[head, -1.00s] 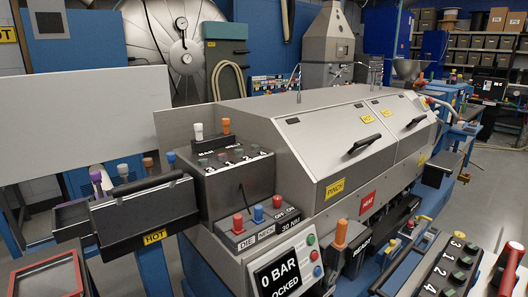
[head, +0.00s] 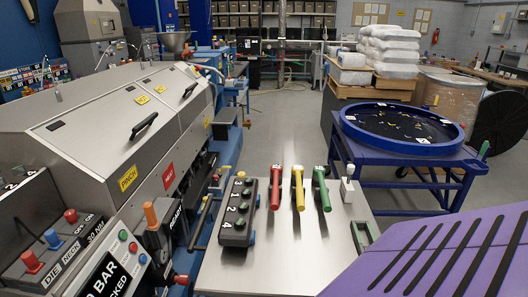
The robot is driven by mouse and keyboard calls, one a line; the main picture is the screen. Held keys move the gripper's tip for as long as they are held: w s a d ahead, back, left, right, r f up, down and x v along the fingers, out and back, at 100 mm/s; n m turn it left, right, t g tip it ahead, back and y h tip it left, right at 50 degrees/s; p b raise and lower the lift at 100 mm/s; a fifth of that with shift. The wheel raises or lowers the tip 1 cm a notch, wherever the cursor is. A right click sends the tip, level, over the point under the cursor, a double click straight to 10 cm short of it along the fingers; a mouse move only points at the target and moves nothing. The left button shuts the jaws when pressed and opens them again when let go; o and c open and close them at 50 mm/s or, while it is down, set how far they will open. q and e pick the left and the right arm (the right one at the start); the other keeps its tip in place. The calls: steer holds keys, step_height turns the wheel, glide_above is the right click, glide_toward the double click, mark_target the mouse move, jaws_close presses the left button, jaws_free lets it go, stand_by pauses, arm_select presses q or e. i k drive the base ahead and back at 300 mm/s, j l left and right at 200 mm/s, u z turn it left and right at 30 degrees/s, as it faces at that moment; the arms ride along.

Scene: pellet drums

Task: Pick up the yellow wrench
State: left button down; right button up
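A yellow tool (head: 298,188), taken as the yellow wrench though its shape is hard to make out, is on the light metal table (head: 265,262) in the lower middle of the head view. It stands between a similar red tool (head: 275,187) on its left and a green tool (head: 321,188) on its right. Each has a small pale tag near its far end. Neither of my grippers is in view.
A black button box (head: 238,210) stands left of the tools, and a small white-knobbed lever (head: 347,184) right of them. A grey machine (head: 110,130) fills the left. A purple slotted panel (head: 440,262) covers the lower right. Behind it is a blue round tray (head: 350,128) on a cart.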

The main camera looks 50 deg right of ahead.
mark_target(297, 170)
steer(key=z, duration=1.75)
steer(key=u, duration=2.05)
steer(key=z, duration=1.95)
steer(key=j, duration=0.2)
